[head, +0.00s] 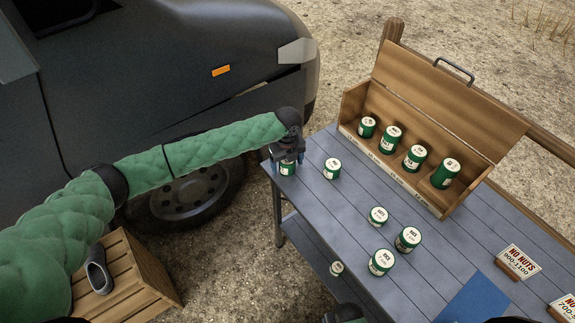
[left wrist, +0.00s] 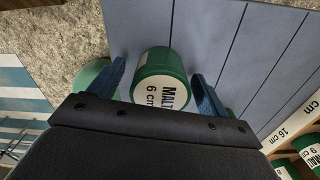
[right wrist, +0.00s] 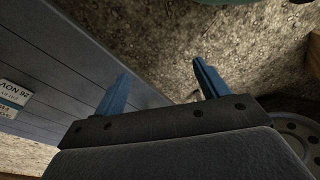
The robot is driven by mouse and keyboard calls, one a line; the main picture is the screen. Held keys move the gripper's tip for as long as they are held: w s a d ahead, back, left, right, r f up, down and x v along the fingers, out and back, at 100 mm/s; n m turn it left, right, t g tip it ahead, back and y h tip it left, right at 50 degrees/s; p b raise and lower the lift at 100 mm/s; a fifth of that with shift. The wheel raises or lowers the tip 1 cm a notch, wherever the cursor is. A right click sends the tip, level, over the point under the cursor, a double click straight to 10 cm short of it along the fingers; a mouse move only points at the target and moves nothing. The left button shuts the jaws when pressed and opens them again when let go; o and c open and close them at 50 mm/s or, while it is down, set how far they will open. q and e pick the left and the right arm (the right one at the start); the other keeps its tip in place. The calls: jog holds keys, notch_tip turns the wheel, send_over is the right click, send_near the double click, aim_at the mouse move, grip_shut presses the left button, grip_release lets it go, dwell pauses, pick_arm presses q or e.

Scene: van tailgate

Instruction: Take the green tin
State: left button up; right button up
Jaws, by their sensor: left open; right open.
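Several green tins with white labelled lids are in view. One tin (head: 287,168) stands at the far left corner of the table, under my left gripper (head: 288,156). My right gripper (right wrist: 162,85) is open and empty, beside the table edge.
A wooden box (head: 430,207) with an open lid holds several green tins in a row. A small tin (head: 337,268) sits on the lower shelf. A dark van (head: 150,80) and wooden crate (head: 150,265) are left.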

pick_arm(q)
jog(key=shift+c, duration=0.4)
jog(key=c, duration=1)
jog(key=shift+r, duration=0.15)
